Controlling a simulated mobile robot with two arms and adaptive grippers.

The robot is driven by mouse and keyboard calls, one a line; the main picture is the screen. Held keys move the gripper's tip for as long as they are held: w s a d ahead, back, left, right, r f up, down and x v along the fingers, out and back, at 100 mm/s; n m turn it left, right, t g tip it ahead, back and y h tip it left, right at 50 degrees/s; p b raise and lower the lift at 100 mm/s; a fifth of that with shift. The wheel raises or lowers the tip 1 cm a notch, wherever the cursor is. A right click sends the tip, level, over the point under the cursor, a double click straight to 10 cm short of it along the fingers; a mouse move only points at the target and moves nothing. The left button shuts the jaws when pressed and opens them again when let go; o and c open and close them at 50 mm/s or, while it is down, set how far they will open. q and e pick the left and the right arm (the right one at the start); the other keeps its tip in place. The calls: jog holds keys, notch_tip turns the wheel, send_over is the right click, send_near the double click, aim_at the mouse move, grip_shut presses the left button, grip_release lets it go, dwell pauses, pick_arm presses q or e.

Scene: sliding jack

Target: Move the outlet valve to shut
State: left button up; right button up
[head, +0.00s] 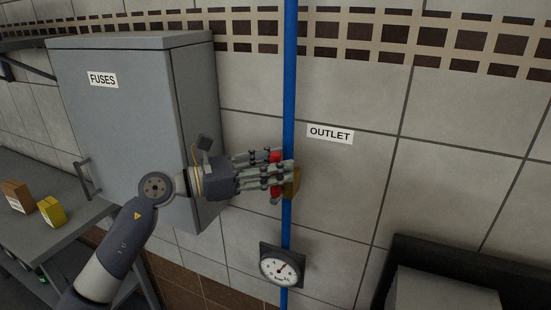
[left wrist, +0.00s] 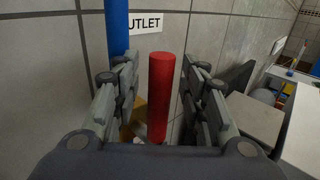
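The outlet valve's brass-coloured body (head: 292,183) sits on the blue vertical pipe (head: 290,80), below the OUTLET label (head: 330,133). Its red handle (head: 276,156) stands roughly upright, partly hidden by my fingers in the head view. In the left wrist view the red handle (left wrist: 160,95) stands between my two finger sets, with a visible gap on each side. My left gripper (head: 284,172) is open around the handle, its fingers reaching in from the left. Whether any finger touches the handle is unclear. My right gripper is not in view.
A grey FUSES cabinet (head: 115,120) stands left of the pipe, close to my left arm. A round gauge (head: 282,266) sits on the pipe below the valve. A bench (head: 60,235) with small boxes is at left.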

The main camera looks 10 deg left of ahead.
pick_arm(q)
jog(key=shift+w+d, duration=0.1)
grip_shut()
